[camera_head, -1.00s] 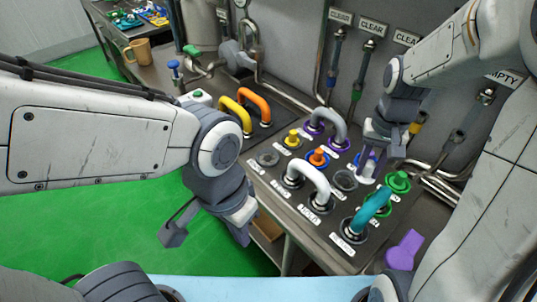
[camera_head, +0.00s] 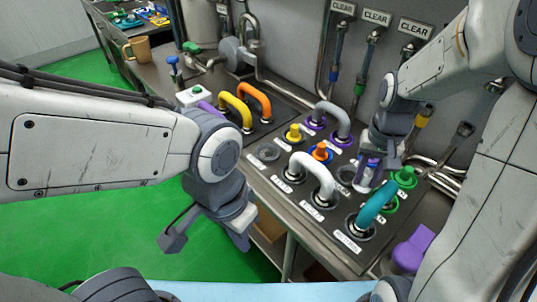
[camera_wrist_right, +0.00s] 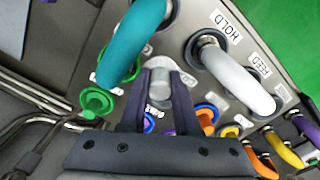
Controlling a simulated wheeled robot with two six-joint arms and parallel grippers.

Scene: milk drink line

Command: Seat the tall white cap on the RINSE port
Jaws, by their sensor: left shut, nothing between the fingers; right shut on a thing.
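My right gripper (camera_head: 369,172) is low over the port panel, between the teal hose loop and the grey hose loop. In the right wrist view it is shut (camera_wrist_right: 160,92) on the pale grey-white cap (camera_wrist_right: 160,72), which stands between the two dark fingers. The cap's lower end and the port beneath are hidden, so I cannot tell whether it touches or sits in a port. The label beside the fingers is partly covered, and I cannot clearly read RINSE. My left gripper (camera_head: 240,238) is shut and empty, hanging over the floor in front of the bench.
Close around the right gripper are the teal loop (camera_head: 377,203), white loop (camera_head: 318,170), grey loop (camera_head: 333,115), green cap (camera_head: 404,177) and orange cap (camera_head: 320,151). An open grey port (camera_head: 268,152) lies further left. A purple piece (camera_head: 412,250) stands at the right front.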

